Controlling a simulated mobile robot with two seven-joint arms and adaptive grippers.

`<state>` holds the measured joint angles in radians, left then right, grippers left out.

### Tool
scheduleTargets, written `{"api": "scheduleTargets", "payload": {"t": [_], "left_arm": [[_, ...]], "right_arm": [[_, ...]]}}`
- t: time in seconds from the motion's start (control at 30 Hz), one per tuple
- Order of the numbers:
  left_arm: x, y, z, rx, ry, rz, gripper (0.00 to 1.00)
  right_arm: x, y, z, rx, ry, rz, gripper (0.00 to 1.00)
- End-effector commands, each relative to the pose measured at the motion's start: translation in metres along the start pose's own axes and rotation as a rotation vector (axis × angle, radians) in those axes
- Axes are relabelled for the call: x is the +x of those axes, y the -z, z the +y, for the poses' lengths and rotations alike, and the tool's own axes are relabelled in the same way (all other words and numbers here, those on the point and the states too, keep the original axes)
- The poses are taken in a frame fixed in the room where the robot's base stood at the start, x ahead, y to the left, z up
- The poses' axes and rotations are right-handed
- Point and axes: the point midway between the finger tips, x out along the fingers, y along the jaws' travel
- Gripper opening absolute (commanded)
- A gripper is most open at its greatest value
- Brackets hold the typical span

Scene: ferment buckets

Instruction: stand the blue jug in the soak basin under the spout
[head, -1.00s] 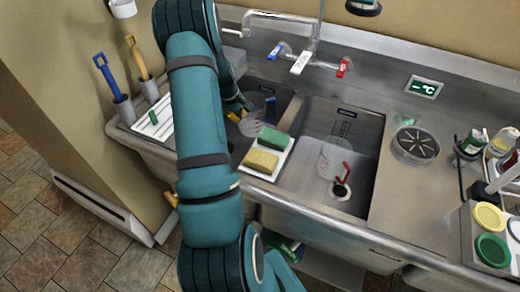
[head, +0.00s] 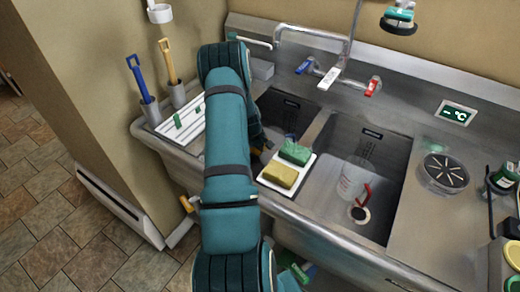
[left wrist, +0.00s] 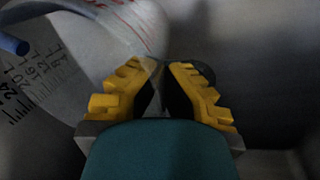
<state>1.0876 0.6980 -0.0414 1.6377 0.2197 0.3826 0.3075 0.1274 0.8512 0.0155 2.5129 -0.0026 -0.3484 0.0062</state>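The blue jug is a clear measuring jug with a blue handle. In the left wrist view its wall (left wrist: 65,75) with dark and red scale marks fills the upper left, and the handle (left wrist: 14,42) is at the edge. In the head view my arm hides most of it; a bluish bit (head: 290,137) shows inside the left basin (head: 287,107). My left gripper (left wrist: 160,68) has its yellow fingers close together, with the jug's thin wall edge seeming to run between the tips. The tap's spout (head: 257,41) reaches over the left basin. My right gripper is out of view.
A tray (head: 262,181) with a green sponge (head: 295,152) and a yellow sponge (head: 279,174) sits on the divider, close to my left arm. A red-handled clear jug (head: 352,181) stands in the right basin (head: 390,160). A ribbed board (head: 187,122) lies at left.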

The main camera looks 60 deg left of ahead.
Motion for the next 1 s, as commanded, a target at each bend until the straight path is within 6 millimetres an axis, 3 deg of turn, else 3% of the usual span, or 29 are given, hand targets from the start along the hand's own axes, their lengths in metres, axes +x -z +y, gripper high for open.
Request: {"api": "scheduleTargets", "payload": {"t": [0.3, 0.33, 0.4, 0.43, 0.83, 1.0], "left_arm": [[0.002, 0.0, 0.0, 0.0, -0.001, 0.001, 0.0], [0.003, 0.0, 0.0, 0.0, -0.001, 0.001, 0.03], [0.002, 0.0, 0.0, 0.0, -0.001, 0.001, 0.28], [0.001, 0.0, 0.0, 0.0, -0.001, 0.001, 0.34], [-0.004, 0.0, 0.001, 0.0, -0.001, 0.001, 0.34], [-0.031, 0.001, 0.001, 0.0, -0.002, 0.005, 0.34]], "right_arm": [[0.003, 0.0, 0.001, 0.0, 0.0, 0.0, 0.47], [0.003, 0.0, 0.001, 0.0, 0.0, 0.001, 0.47], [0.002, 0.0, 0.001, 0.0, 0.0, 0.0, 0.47], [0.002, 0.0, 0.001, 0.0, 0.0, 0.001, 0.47], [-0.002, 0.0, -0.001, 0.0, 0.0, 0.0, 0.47], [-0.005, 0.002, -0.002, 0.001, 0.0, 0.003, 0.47]]}}
